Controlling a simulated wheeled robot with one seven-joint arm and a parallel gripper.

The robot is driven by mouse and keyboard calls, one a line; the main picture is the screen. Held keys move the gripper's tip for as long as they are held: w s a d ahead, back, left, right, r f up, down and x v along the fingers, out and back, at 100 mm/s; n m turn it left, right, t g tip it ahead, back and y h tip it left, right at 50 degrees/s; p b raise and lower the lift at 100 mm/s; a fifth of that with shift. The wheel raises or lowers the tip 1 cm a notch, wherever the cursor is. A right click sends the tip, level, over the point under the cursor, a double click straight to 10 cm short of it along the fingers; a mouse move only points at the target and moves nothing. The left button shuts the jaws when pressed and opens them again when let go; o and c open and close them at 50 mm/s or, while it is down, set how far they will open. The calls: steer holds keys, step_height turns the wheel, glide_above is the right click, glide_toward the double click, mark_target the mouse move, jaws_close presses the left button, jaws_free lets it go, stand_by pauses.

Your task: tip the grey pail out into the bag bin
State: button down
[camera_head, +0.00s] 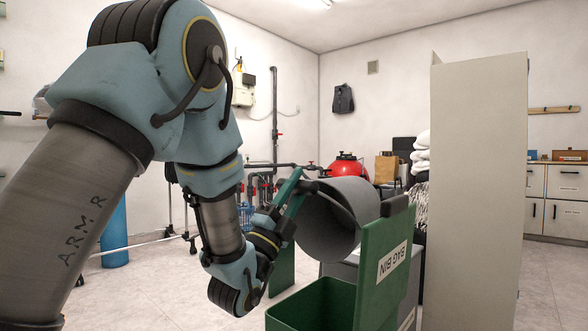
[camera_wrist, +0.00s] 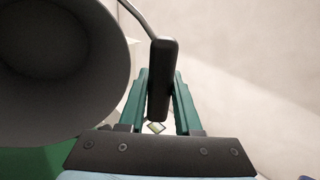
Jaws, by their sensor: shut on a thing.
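The grey pail (camera_head: 335,222) hangs in the air above the green bag bin (camera_head: 310,306), tilted well over on its side. In the wrist view the pail (camera_wrist: 112,105) fills the left side and I see into its dark mouth; I cannot make out any contents. My gripper (camera_wrist: 158,92) is shut on the pail's dark handle grip (camera_wrist: 163,75), with a green finger on each side. In the head view my gripper (camera_head: 295,190) is to the left of the pail. The bag bin's lid (camera_head: 385,270) stands up, labelled BAG BIN, and the bin is open.
A tall pale panel (camera_head: 478,190) stands close on the right of the bin. A grey box (camera_head: 345,272) is behind the bin. A red filter tank (camera_head: 347,168) and pipes are at the back. Pale floor lies open at the left.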

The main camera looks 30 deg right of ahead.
steer(key=d+r+y+p, duration=0.1)
steer(key=d+r+p, duration=0.1)
steer(key=p, duration=0.5)
steer(key=w+d+r+g+y+p, duration=0.1)
steer(key=d+r+y+p, duration=0.1)
steer(key=p, duration=0.5)
steer(key=w+d+r+y+p, duration=0.1)
steer(key=d+r+p, duration=0.2)
steer(key=p, duration=0.4)
steer(key=shift+r+y, duration=0.3)
steer(key=shift+r, duration=0.35)
steer(key=d+p, duration=0.1)
steer(key=p, duration=0.1)
steer(key=d+r+y+p, duration=0.1)
steer(key=p, duration=0.2)
steer(key=shift+w+r+g+p, duration=0.2)
steer(key=shift+r+g+p, duration=0.05)
steer(key=shift+g+p, duration=0.05)
steer(key=w+d+r+g+y+p, duration=0.15)
steer(key=d+r+y+p, duration=0.4)
steer(key=p, duration=1.45)
steer(key=w+d+f+g+y+p, duration=0.2)
steer(key=d+f+y+p, duration=0.5)
steer(key=p, duration=0.5)
steer(key=shift+w+d+f, duration=0.35)
steer(key=shift+d, duration=1.05)
